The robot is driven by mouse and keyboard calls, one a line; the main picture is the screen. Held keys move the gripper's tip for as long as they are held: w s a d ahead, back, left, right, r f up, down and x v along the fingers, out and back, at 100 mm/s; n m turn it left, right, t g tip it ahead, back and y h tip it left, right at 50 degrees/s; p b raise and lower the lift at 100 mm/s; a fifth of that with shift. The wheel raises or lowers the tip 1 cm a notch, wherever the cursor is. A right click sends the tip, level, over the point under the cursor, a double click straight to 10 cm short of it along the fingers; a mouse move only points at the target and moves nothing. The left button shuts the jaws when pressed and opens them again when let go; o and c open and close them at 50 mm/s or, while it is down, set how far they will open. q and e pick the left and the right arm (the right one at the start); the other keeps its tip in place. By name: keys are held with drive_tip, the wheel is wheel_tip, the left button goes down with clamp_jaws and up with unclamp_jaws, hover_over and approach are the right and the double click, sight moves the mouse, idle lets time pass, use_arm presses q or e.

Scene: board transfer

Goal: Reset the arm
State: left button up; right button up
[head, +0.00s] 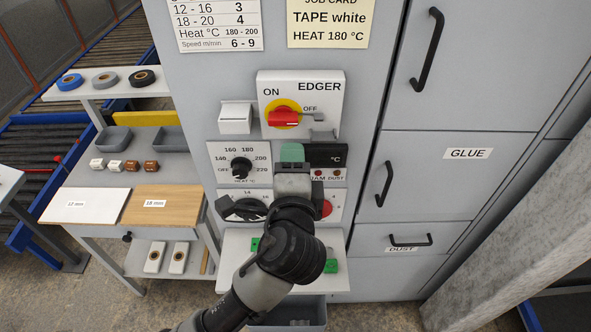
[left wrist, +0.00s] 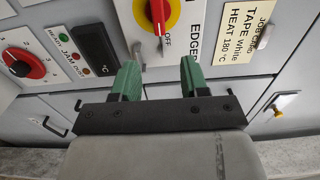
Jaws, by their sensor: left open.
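My left arm (head: 285,258) rises from the bottom of the head view, in front of the grey machine's control panel. My left gripper (head: 292,155) has green fingers and stands before the panel, below the EDGER switch plate, near the dark °C display. In the left wrist view the gripper (left wrist: 160,78) is open, with nothing between its two fingers. The red switch handle (head: 285,118) sits on a yellow disc and lies sideways in the head view; it also shows in the left wrist view (left wrist: 158,15). My arm partly hides the lower dials. My right gripper is not in view.
The heat dial (head: 242,167) and a white box (head: 236,118) are left of my gripper. A white shelf (head: 240,274) with green pieces juts out below. A side table (head: 172,205) with boards stands at left. Cabinet handles (head: 384,184) protrude at right.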

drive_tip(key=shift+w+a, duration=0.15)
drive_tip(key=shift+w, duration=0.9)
